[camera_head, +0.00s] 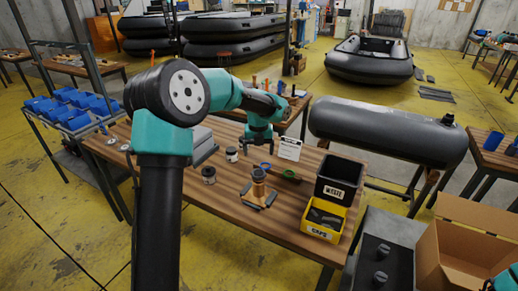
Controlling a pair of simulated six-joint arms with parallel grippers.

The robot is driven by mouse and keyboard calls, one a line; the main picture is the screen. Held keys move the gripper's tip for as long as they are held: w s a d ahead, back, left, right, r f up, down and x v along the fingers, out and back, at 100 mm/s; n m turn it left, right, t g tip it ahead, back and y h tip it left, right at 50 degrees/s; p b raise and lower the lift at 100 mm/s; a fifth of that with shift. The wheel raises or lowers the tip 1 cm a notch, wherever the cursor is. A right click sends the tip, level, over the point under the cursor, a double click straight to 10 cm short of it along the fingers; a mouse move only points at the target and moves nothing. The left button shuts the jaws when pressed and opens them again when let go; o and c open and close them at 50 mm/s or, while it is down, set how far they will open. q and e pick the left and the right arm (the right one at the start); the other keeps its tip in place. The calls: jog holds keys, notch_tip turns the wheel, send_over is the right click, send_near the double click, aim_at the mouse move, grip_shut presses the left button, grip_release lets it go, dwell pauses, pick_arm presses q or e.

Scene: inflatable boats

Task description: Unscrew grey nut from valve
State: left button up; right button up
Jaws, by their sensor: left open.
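My left gripper (258,150) is open and points down over the wooden table (225,205). Nothing shows between its fingers. Below it stands a small brown-orange upright piece (258,187) with dark grey parts around its foot; the gripper is above and apart from it. A grey nut cannot be clearly made out at this size. A dark valve-like fitting (447,120) sits on top of the large grey inflatable tube (385,132), well to the right of the gripper. My right gripper is not visible; only a teal arm part shows at the lower right edge.
A black waste bin (340,168) and a yellow caps bin (323,232) stand at the table's right end. Small jars (209,175), a blue ring (265,166) and a white card (290,142) are nearby. An open cardboard box (470,245) is at the lower right.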

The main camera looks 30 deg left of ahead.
aim_at(259, 173)
pick_arm(q)
jog(key=shift+f, duration=4.7)
jog(key=c, duration=1)
jog(key=shift+f, duration=0.1)
jog(key=n, duration=0.5)
jog(key=shift+n, duration=0.3)
jog(key=shift+n, duration=0.3)
jog(key=n, duration=0.5)
jog(key=shift+s+f, duration=0.1)
jog(key=shift+f, duration=0.05)
